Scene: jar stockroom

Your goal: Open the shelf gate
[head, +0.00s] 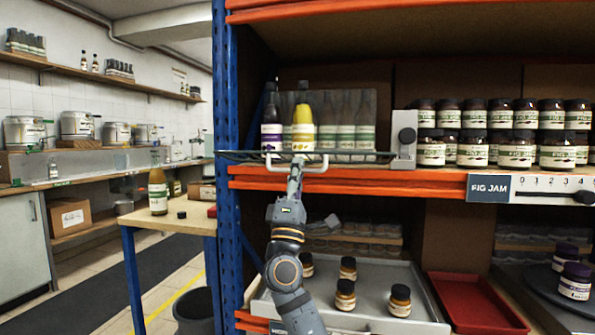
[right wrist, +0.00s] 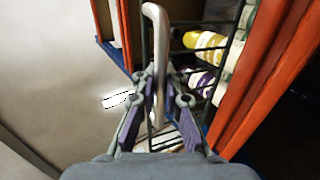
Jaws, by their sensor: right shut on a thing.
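The wire shelf gate (head: 240,155) shows in the head view as a thin dark wire band, seen nearly edge-on, sticking out in front of the bottles on the middle shelf. Its pale handle bar (head: 317,168) hangs at its front middle. In the right wrist view the handle (right wrist: 155,30) runs between the fingers, with the gate's wires (right wrist: 179,62) behind it. My right gripper (head: 296,168) is shut on the handle from below and in front; it also shows in the right wrist view (right wrist: 158,88). My left gripper is out of view.
A grey block with a dark knob (head: 404,138) stands at the gate's right end. Purple (head: 271,127) and yellow (head: 303,127) bottles stand behind the gate. A grey tray (head: 385,275) with several jars and a red tray (head: 475,303) lie below. The left upright (head: 226,110) is close.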

